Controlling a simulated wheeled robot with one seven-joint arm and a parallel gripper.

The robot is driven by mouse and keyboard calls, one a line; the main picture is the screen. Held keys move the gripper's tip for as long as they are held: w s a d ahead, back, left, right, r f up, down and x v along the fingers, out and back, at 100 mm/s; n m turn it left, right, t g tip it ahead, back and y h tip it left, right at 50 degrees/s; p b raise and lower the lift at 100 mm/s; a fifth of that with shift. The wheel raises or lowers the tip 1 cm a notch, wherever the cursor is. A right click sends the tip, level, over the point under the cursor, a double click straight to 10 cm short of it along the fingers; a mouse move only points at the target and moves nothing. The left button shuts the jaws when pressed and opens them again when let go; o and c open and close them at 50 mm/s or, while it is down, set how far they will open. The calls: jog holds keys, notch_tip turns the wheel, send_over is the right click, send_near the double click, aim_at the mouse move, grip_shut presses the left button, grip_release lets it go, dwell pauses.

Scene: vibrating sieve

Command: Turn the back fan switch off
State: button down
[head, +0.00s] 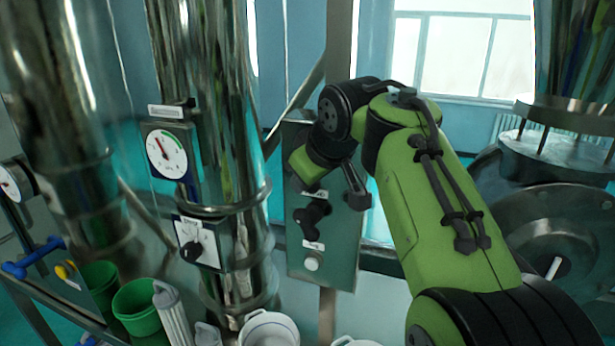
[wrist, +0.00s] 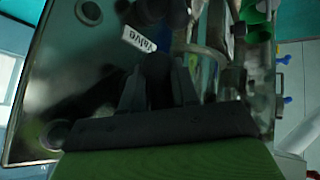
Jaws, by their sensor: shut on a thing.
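A grey metal control panel (head: 338,262) stands at the middle of the head view, with black knobs (head: 312,213), small white labels and a white button (head: 311,263). My gripper (wrist: 158,84) is at the upper part of this panel. In the wrist view its dark fingers are closed around a dark knob (wrist: 157,64) beside a label that seems to read "Valve" (wrist: 138,38). The wrist view is dark, and I cannot tell which way the knob is turned. In the head view my wrist hides most of the gripper and the held knob. I cannot read which knob is the back fan switch.
Left of the panel, a shiny pipe (head: 212,90) carries a gauge (head: 167,153) and a small box with a black knob (head: 197,243). Green cups (head: 138,308) and a white pot (head: 268,329) stand below. A large metal machine (head: 560,225) is at the right.

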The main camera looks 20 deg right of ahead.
dwell(0.6)
jog(key=c, duration=1.2)
grip_release()
jog(key=v, duration=1.5)
jog(key=shift+s+a+r, duration=0.15)
jog(key=shift+r, duration=0.2)
